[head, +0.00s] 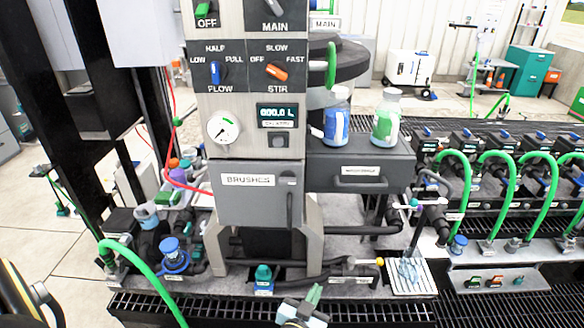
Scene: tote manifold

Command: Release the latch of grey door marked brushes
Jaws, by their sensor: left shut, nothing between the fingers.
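The grey door (240,205) marked "BRUSHES" is on the front of the central column, below the gauge. It looks closed and flush. Its white label (248,180) is near its top edge. A dark upright latch handle (290,207) is at the door's right side, with a small fitting above it. My left gripper (45,296) shows only partly at the bottom left corner, dark and grey. It is shut and empty, well apart from the door and to its lower left. My right gripper is not in view.
A grey drawer (360,180) with two bottles on top juts out right of the door. A green hose (140,262) arches at the lower left. Blue-capped fittings and a green-handled part (303,312) stand below the door. Black grating (370,312) runs along the front.

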